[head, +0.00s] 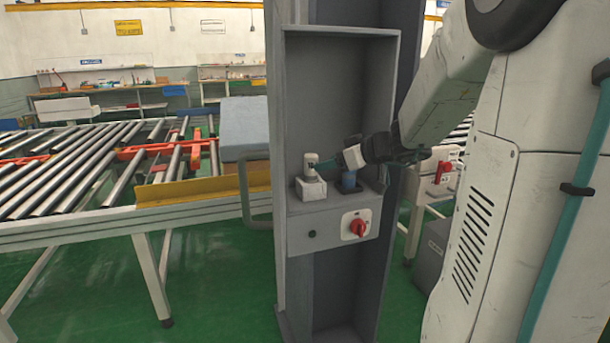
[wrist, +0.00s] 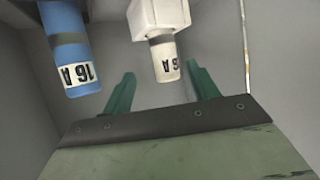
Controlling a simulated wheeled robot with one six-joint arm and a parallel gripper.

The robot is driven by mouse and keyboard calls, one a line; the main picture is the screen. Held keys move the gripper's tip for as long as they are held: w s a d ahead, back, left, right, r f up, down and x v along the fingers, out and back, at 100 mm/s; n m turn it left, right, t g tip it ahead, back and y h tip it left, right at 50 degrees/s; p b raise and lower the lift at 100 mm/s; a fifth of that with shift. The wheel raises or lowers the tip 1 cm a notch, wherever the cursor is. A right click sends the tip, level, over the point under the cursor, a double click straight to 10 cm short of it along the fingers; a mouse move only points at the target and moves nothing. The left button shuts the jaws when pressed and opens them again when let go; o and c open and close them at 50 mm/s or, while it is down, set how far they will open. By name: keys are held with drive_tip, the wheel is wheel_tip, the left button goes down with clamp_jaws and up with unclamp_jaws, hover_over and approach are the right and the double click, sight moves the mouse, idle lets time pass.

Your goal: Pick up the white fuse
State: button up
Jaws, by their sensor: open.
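The white fuse (head: 311,161) stands upright in a pale socket block (head: 310,189) on the cabinet's shelf. In the wrist view the white fuse (wrist: 166,62) shows a "16 A" label, upside down, and a grey band below its socket block (wrist: 155,16). My gripper (head: 318,164) reaches in from the right, with its teal fingers at the white fuse. In the wrist view my gripper (wrist: 160,72) is open, one green finger on each side of the fuse's end, with gaps showing. I cannot tell how deep the fuse sits between them.
A blue fuse (head: 349,180) stands to the right, beneath my wrist; it also shows in the wrist view (wrist: 70,50). The grey cabinet (head: 340,90) has side walls close around the shelf. A red rotary switch (head: 357,226) is on its front. A roller conveyor (head: 75,165) lies left.

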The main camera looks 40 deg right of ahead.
sight(311, 170)
drive_tip(key=x, duration=0.7)
drive_tip(key=shift+s+a+f, duration=0.1)
drive_tip(key=shift+a+f, duration=0.2)
drive_tip(key=c, duration=1.1)
